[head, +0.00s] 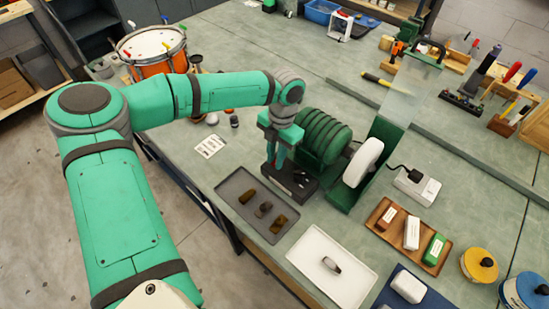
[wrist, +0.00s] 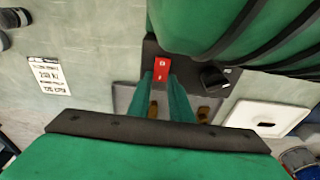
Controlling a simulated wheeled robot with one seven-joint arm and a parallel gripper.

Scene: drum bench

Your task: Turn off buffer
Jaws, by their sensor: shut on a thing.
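The buffer has a ribbed green motor (head: 325,135) and a white buffing wheel (head: 363,162) on its right, standing on a dark base (head: 290,186). In the wrist view, a red switch (wrist: 162,66) with small white marks sits on the base, next to a black knob (wrist: 215,78). My gripper (head: 275,165) points down at the left end of the base. Its green fingers (wrist: 160,78) are at the two sides of the red switch and shut on it. I cannot tell whether the wheel is turning.
A grey tray (head: 232,187) with brown bars lies in front of the base. A white tray (head: 310,272) holds a small metal piece. A wooden tray (head: 420,262) with blocks is at right. A printed card (head: 210,146) and a drum (head: 152,50) are left.

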